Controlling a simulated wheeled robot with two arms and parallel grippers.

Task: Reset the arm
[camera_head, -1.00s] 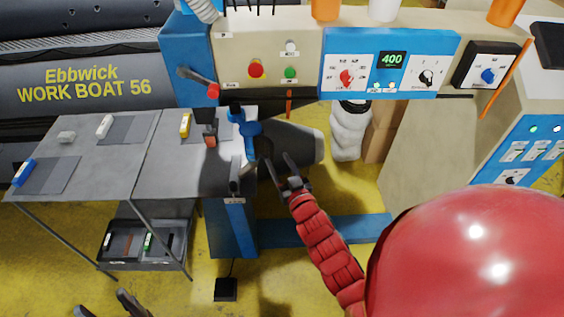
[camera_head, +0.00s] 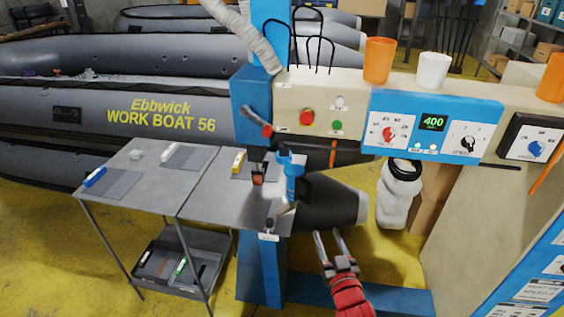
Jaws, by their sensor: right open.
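My right gripper (camera_head: 329,240) is low in the picture, right of the table's end, with its red-sleeved arm coming in from the bottom. Its two fingers are apart and nothing is between them. It is apart from the grey table and from the dark grey tube end (camera_head: 335,205) behind it. My left gripper does not show.
A grey table (camera_head: 205,195) stands left with small blue, white and yellow items. A blue-and-beige machine with a control panel (camera_head: 432,124) stands behind. Orange (camera_head: 378,60) and white (camera_head: 433,70) cups stand on top. A grey inflatable boat (camera_head: 60,110) lies at the back left.

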